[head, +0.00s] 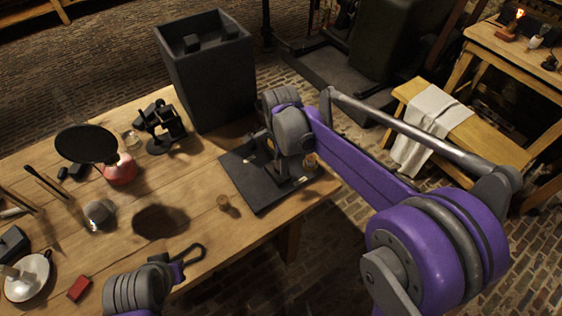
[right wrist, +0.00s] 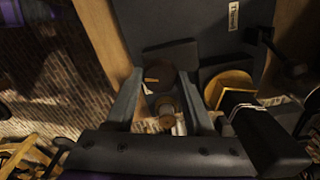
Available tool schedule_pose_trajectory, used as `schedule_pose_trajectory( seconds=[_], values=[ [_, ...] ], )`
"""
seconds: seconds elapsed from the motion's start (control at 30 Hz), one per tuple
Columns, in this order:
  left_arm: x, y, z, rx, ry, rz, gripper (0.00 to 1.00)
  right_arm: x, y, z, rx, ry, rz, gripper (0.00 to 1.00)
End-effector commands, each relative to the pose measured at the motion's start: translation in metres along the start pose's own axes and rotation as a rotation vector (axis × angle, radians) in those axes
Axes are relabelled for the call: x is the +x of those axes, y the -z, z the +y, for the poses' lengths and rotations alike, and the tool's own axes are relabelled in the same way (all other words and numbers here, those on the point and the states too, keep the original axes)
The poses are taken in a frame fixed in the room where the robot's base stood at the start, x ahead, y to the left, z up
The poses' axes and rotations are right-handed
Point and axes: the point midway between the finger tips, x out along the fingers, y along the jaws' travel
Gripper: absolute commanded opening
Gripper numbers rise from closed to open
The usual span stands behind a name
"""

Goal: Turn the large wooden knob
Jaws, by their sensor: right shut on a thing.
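In the right wrist view, two round wooden knobs show by a dark panel. One wooden knob (right wrist: 160,78) lies between the fingertips of my right gripper (right wrist: 162,88), which is shut on it. The other wooden knob (right wrist: 228,85) is just right of the fingers, partly covered by a dark part. I cannot tell for certain which is the larger. In the head view my right gripper (head: 290,170) is over the dark panel (head: 248,190) at the table's right end, and the arm hides most of its grip. My left gripper (head: 185,262) is at the table's front edge, away from the panel.
A tall dark box (head: 208,70) stands behind the panel. A small wooden piece (head: 223,203) is left of it on the table (head: 185,235). A black fan-like stand (head: 160,128), a red jar (head: 120,169) and a red block (head: 79,288) are further left.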

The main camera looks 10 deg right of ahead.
Motion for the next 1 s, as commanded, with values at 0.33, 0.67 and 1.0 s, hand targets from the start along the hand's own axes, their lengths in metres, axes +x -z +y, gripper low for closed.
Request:
schedule_pose_trajectory(
  seconds=[0.33, 0.67, 1.0],
  values=[
    [0.0, 0.0, 0.0, 0.0, 0.0, 0.0, 0.0, 0.0, 0.0, 0.0, -0.001, 0.001, 0.0, 0.83],
    [-0.001, 0.001, 0.0, 0.0, 0.0, 0.001, 0.0, -0.011, 0.0, 0.0, -0.001, 0.0, 0.0, 0.83],
    [-0.006, 0.005, 0.0, 0.0, 0.0, 0.003, 0.0, -0.078, 0.0, 0.0, -0.001, 0.001, 0.0, 0.83]
  ],
)
